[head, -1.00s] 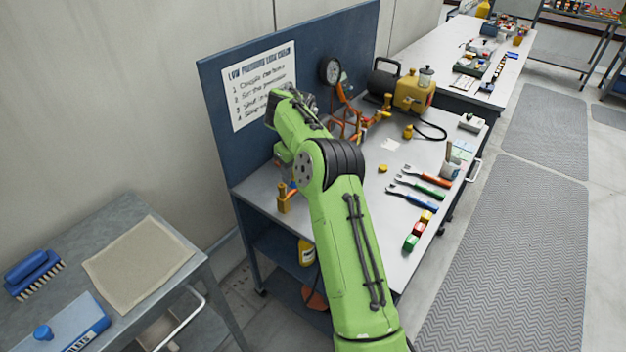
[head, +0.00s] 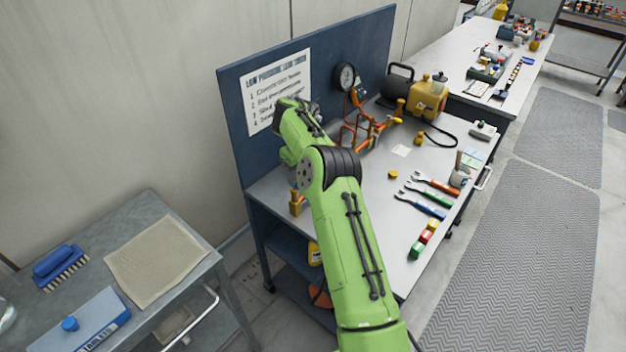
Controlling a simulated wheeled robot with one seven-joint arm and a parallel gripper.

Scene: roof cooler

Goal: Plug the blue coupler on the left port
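My green arm reaches over the grey workbench (head: 385,225) toward the blue back panel (head: 232,120). The arm's end is near the printed sign, and my gripper is hidden behind my own arm links. I cannot tell whether it holds anything. A brass fitting (head: 296,205) stands upright at the bench's left end, left of my arm. Orange pipework (head: 358,130) with a black round gauge (head: 345,76) stands behind the arm, by the panel. I cannot make out the blue coupler or the left port for certain.
A yellow pump (head: 427,98) with a black hose stands at the back of the bench. A side table (head: 195,268) with a cloth and blue brush is at the left.

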